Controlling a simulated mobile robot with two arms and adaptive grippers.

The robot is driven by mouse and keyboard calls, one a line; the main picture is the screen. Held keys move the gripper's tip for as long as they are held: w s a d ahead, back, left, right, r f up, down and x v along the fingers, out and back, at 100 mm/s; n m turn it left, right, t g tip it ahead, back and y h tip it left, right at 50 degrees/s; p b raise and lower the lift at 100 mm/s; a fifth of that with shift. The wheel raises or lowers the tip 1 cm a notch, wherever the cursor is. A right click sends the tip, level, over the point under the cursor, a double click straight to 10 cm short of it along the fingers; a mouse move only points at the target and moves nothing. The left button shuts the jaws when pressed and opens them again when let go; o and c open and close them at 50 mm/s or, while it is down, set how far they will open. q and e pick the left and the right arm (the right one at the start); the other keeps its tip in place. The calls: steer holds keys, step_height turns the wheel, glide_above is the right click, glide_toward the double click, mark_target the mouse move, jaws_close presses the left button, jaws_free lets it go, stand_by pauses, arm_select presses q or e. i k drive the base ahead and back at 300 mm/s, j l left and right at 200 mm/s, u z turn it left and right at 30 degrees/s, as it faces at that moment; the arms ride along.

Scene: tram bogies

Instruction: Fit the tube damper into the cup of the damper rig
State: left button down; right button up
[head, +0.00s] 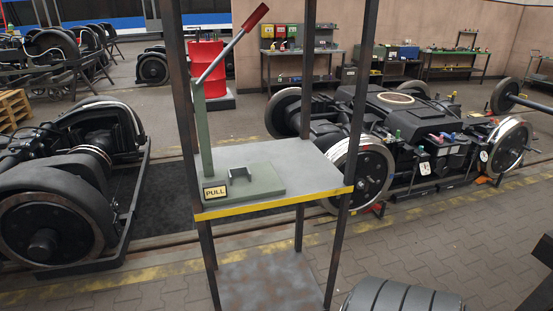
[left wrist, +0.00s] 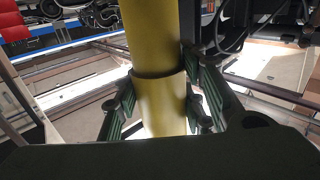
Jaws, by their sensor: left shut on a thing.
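The yellow tube damper (left wrist: 158,100) runs upright through the left wrist view, a wider lower sleeve below a narrower upper part. My left gripper (left wrist: 165,108) is shut on it, with a dark green finger on each side. Neither the damper nor my grippers show in the head view. The likely damper rig (head: 246,190) is a green base plate on a grey-topped stand, with a green post and a red-handled lever (head: 225,62). A small dark bracket (head: 241,174) is on the plate; I cannot tell whether it is the cup.
The stand's grey table (head: 280,155) has a yellow front edge and tall dark posts at its corners. Bogies stand to the left (head: 60,190) and right (head: 400,140). A red drum (head: 206,68) is behind. Paved floor (head: 440,235) is open at the front right.

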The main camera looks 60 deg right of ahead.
mark_target(240, 179)
steer(key=z, duration=1.55)
